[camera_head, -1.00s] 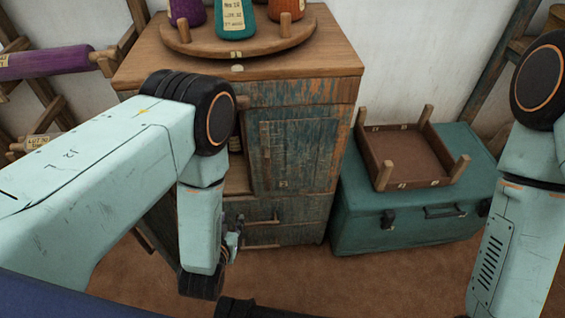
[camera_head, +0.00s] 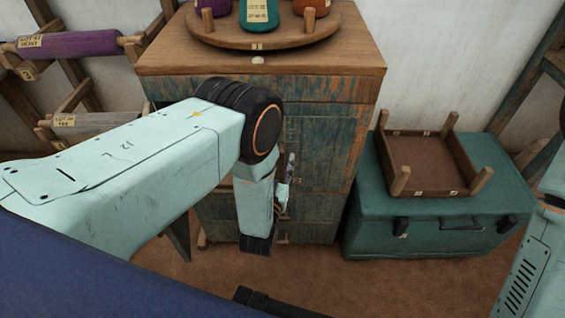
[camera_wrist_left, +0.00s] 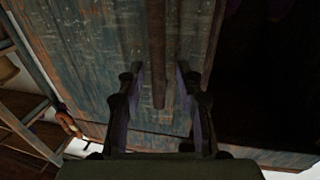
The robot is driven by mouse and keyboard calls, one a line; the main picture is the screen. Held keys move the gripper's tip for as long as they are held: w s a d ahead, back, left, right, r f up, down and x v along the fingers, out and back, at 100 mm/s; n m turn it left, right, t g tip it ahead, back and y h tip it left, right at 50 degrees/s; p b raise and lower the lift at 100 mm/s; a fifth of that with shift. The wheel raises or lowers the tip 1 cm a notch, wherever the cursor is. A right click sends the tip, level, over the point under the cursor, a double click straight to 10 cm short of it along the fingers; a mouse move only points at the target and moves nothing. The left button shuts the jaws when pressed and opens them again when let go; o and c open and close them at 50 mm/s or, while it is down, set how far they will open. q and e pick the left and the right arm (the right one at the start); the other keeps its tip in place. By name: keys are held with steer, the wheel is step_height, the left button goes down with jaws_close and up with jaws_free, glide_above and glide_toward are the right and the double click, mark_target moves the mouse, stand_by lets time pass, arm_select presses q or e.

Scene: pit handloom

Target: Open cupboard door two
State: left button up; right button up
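The wooden cupboard (camera_head: 330,108) with worn blue-green paint stands in the middle of the head view. A panelled front (camera_head: 320,155) shows right of my left arm. The arm hides the cupboard's left front, and I cannot read a door number. My left gripper (camera_head: 287,172) is in front of the cupboard, partly hidden by its own arm. In the left wrist view, its fingers (camera_wrist_left: 160,82) are open on either side of an upright wooden bar (camera_wrist_left: 157,50) on a painted panel (camera_wrist_left: 90,60). I see no clear contact. My right gripper is out of view.
A round wooden stand (camera_head: 265,38) with several bottles sits on the cupboard top. A rack with spools (camera_head: 70,43) is at the left. A dark opening (camera_wrist_left: 260,80) shows in the wrist view.

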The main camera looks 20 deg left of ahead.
arm_select(q)
steer(key=shift+w, duration=0.3)
jaws_close()
stand_by(0.6)
